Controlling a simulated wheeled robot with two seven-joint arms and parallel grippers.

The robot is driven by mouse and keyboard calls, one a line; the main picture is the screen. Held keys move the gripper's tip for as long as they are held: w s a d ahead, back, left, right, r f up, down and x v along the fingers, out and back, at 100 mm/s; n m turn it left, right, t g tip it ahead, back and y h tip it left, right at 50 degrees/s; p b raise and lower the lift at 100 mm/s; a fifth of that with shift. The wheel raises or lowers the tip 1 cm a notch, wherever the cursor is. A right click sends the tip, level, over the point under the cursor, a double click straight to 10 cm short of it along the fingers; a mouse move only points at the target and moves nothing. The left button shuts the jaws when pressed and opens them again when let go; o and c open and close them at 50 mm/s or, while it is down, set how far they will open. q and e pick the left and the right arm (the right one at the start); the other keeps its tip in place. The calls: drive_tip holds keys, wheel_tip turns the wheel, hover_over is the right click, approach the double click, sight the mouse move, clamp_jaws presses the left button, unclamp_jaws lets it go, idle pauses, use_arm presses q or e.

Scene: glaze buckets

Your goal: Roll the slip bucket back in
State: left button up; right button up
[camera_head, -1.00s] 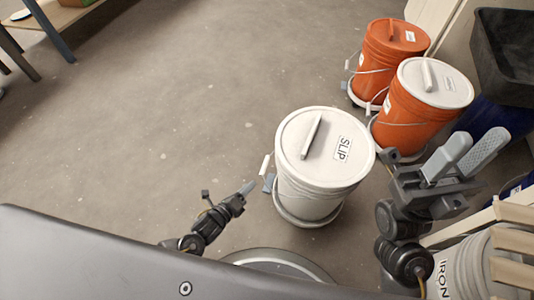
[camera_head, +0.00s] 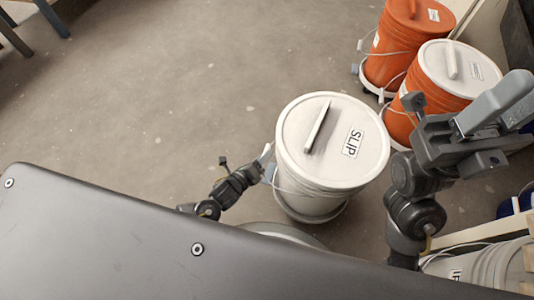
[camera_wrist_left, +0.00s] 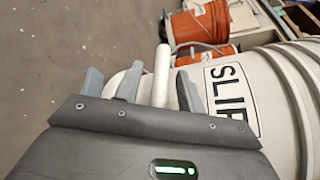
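The white slip bucket (camera_head: 295,130), lidded and labelled SLIP, stands upright on a low wheeled base (camera_head: 310,216) in front of me. My left gripper (camera_head: 263,160) is at the bucket's left side. In the left wrist view the gripper (camera_wrist_left: 141,88) is open, its fingers apart on either side of the bucket's white handle grip (camera_wrist_left: 161,75). Contact with the grip cannot be made out. The bucket's wall and label (camera_wrist_left: 230,95) fill the right of that view. My right gripper (camera_head: 497,105) is raised at the right, open and empty, its fingers partly overlapping in view.
Two orange buckets, one orange-lidded (camera_head: 395,50) and one white-lidded (camera_head: 432,98), stand behind to the right. A grey-white bucket (camera_head: 490,270) is at lower right near wooden slats. The concrete floor (camera_head: 160,90) is clear at left and behind.

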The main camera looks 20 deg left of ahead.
use_arm(q)
drive_tip(key=shift+w+d, duration=0.15)
drive_tip(key=shift+w, duration=0.25)
drive_tip(key=shift+c, duration=0.2)
clamp_jaws()
